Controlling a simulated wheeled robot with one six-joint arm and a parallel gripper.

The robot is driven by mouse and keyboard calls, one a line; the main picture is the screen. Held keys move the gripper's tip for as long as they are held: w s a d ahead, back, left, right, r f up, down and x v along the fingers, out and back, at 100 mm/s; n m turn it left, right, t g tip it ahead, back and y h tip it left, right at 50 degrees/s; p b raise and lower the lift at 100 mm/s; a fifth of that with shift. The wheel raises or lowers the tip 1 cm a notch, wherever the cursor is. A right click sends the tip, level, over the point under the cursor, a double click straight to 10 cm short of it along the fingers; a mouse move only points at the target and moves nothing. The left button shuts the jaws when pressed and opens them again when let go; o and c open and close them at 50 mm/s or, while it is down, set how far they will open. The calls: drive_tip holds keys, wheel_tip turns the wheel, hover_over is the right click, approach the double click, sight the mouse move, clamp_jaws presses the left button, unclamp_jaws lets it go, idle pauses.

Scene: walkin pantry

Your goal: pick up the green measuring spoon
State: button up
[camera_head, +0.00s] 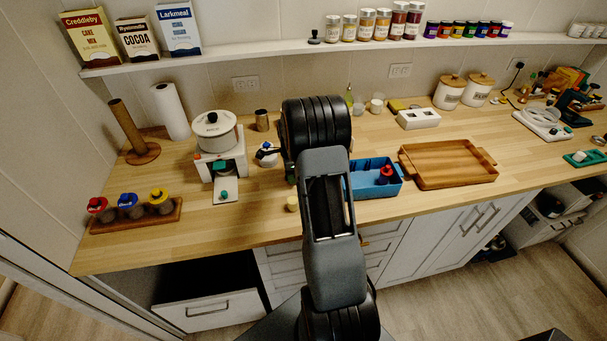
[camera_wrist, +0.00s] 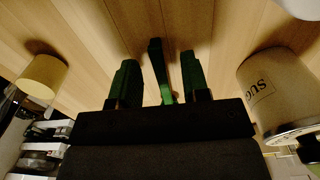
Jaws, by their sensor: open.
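In the wrist view, a slim dark green piece (camera_wrist: 158,68), which looks like the green measuring spoon, lies between the two finger pads of my gripper (camera_wrist: 158,85). It runs lengthwise between them, with a gap on each side. Its near end is hidden behind the gripper body, and no bowl can be made out. My gripper is open, close over the wooden surface. In the head view, my arm hides the gripper and the spoon.
In the wrist view, a pale canister lettered "SUG" (camera_wrist: 265,92) stands close on the right and a yellowish round object (camera_wrist: 43,75) on the left. In the head view, a blue bin (camera_head: 366,191) and wooden tray (camera_head: 452,164) sit right of my arm on the counter.

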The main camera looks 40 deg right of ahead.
drive_tip(key=shift+f, duration=0.35)
clamp_jaws()
drive_tip(key=shift+r, duration=0.1)
idle(0.3)
